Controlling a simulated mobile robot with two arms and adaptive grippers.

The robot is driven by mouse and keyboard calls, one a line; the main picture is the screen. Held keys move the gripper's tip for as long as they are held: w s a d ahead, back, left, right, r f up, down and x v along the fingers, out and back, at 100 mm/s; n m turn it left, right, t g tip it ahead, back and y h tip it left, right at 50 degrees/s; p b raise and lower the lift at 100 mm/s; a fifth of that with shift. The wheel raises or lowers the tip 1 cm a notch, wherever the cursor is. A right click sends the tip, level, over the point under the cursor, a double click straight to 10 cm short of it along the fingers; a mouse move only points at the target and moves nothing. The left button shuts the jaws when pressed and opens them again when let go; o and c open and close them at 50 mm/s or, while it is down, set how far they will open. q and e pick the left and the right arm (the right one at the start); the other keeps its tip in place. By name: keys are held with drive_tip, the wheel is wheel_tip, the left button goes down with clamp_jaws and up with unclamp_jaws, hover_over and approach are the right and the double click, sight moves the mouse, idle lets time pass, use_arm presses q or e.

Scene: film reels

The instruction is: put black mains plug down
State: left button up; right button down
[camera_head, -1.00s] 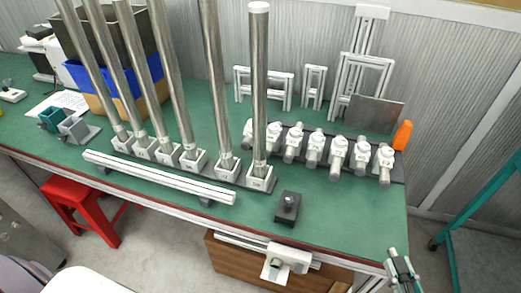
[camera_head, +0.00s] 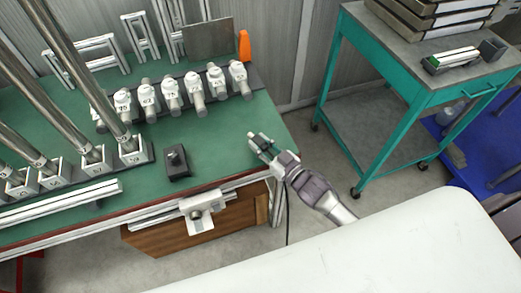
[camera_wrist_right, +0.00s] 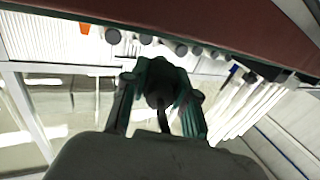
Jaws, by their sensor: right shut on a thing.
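My right gripper (camera_head: 258,140) is at the right front corner of the green bench (camera_head: 220,145). In the right wrist view its two green fingers are shut on a dark, rounded thing, which I take to be the black mains plug (camera_wrist_right: 158,88). A dark cord runs from the plug toward the palm, and a thin dark cable hangs below the gripper in the head view. The plug itself is hard to make out in the head view. Whether it touches the bench top cannot be told. My left gripper is not in view.
Several white numbered fittings (camera_head: 170,92) stand in a row behind the gripper, with an orange object (camera_head: 244,46) at their end. A black block (camera_head: 176,163) sits near the front edge. The bench's right front area is clear. A teal trolley (camera_head: 395,95) stands right.

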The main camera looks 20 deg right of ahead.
drive_tip(key=shift+f, duration=1.6)
drive_tip(key=shift+f, duration=0.15)
drive_tip(key=c, duration=0.9)
unclamp_jaws()
drive_tip(key=shift+s+r, duration=0.15)
drive_tip(key=shift+r, duration=0.05)
drive_tip(key=v, duration=1.2)
drive_tip(key=shift+b, duration=0.45)
